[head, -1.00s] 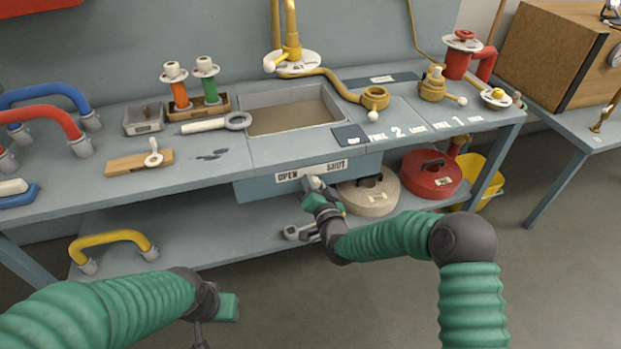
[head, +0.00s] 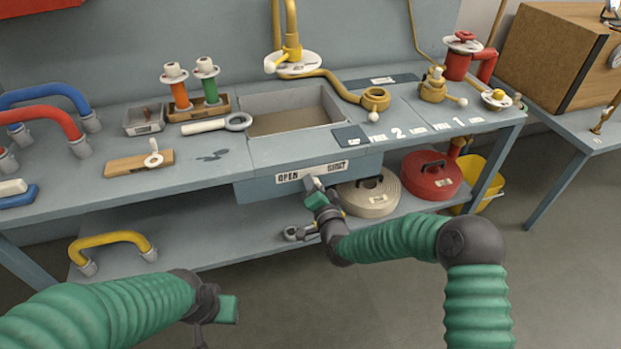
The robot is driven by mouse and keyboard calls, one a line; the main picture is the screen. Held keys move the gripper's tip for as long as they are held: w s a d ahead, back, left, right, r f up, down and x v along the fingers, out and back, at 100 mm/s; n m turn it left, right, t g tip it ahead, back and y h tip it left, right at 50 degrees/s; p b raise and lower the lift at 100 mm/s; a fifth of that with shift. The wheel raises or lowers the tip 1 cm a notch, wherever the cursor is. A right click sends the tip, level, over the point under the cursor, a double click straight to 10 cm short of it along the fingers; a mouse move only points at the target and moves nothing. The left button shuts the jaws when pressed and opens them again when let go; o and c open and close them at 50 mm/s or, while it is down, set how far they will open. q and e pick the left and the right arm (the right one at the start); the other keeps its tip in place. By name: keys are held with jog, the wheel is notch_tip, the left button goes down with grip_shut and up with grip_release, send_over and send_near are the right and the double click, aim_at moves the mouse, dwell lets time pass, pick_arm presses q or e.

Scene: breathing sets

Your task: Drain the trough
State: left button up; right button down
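The trough (head: 258,100) is a grey-rimmed rectangular basin set into the bench, with brownish contents inside. Below it, a blue-grey front panel carries a label (head: 311,171) reading OPEN on the left and SHUT on the right.
A yellow pipe (head: 292,45) stands behind the trough, and a white-handled ring tool (head: 215,124) lies left of it. A yellow bucket (head: 480,182) stands right.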

jog(key=c, duration=1)
grip_release()
jog(key=shift+d, duration=0.15)
jog(key=shift+s, duration=0.1)
jog(key=p+v, duration=0.2)
jog(key=v, duration=1.4)
jog(key=shift+s+d+f+p, duration=0.1)
jog(key=shift+s+p, duration=0.2)
jog(key=shift+p, duration=0.1)
